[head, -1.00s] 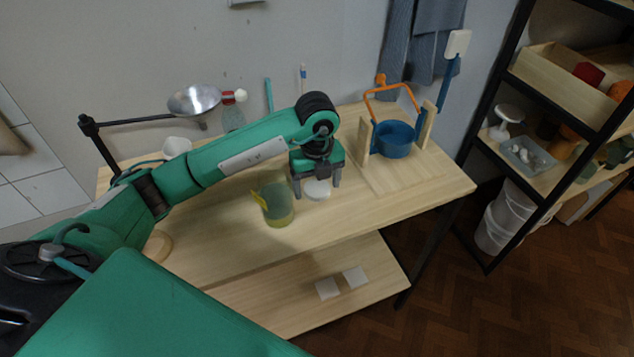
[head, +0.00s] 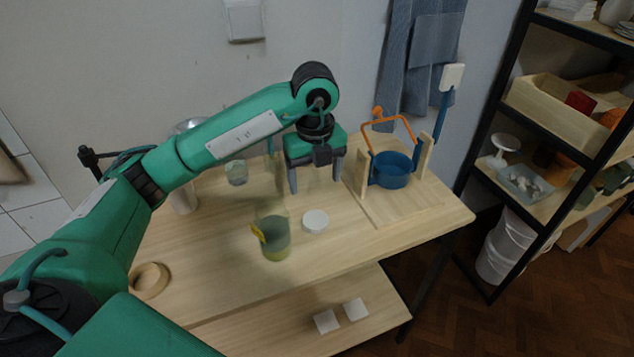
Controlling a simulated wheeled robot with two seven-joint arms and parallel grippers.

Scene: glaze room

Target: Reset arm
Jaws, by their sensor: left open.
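My left arm reaches in from the left over the wooden table (head: 225,285). My left gripper (head: 316,187) points down with its two fingers apart and nothing between them. It hangs above the table, behind a round white disc (head: 315,221) and a glass jar (head: 274,240) of yellow-green liquid with a yellow piece at its rim. My right gripper is not in view.
A blue pot (head: 391,170) with an orange handle stands on a wooden stand right of the gripper. A wooden ring (head: 150,280) lies at the left. A clear glass (head: 237,173) stands behind the arm. A black shelf rack (head: 497,165) stands at the right.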

